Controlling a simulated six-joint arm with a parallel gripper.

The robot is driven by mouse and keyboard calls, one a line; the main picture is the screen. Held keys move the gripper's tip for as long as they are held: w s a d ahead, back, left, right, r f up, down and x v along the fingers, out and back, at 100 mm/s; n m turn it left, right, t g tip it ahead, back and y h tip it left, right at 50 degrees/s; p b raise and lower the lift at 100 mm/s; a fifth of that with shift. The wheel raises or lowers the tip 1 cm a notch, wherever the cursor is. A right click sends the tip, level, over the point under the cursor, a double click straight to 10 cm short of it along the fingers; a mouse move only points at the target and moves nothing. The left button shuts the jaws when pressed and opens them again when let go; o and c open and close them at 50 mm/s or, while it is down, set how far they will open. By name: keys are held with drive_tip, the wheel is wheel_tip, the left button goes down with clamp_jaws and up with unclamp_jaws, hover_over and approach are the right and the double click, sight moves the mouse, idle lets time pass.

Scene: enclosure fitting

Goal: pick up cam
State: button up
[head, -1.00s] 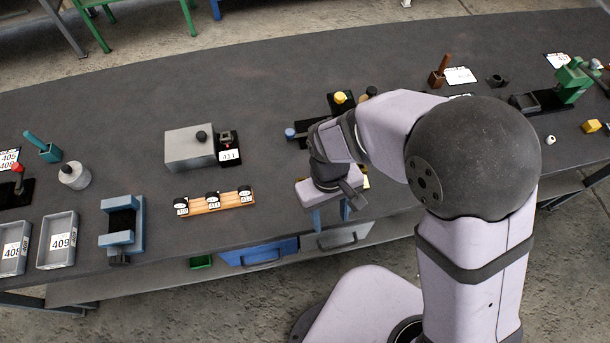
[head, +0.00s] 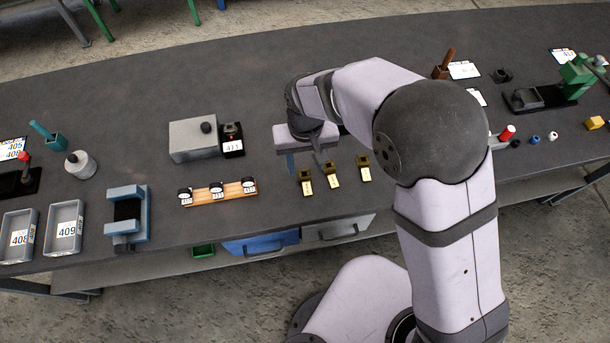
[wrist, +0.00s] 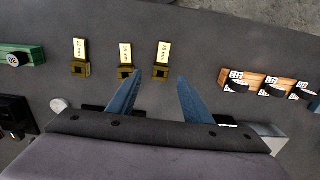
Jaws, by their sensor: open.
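Three brass-coloured pieces with labelled tabs lie in a row on the dark bench: left (head: 306,182), middle (head: 332,175) and right (head: 363,168). The wrist view shows them beyond my fingers, at left (wrist: 81,60), middle (wrist: 125,62) and right (wrist: 162,60). Their tabs carry mm sizes too small to read surely. No label shows which thing is the cam. My gripper (head: 306,165) is behind the left and middle pieces, above the bench.
A wooden rack with black round knobs (head: 217,193) lies left of the brass pieces. A grey box (head: 193,141) stands behind it, with a black unit (head: 232,140) beside it. A blue fixture (head: 126,215) and grey trays (head: 63,228) are farther left. The bench's front edge is near.

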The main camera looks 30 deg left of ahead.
sight(305, 172)
drive_tip(key=shift+a+f+p, duration=0.15)
drive_tip(key=shift+f+p, duration=1.25)
drive_tip(key=shift+f, duration=1.25)
clamp_jaws()
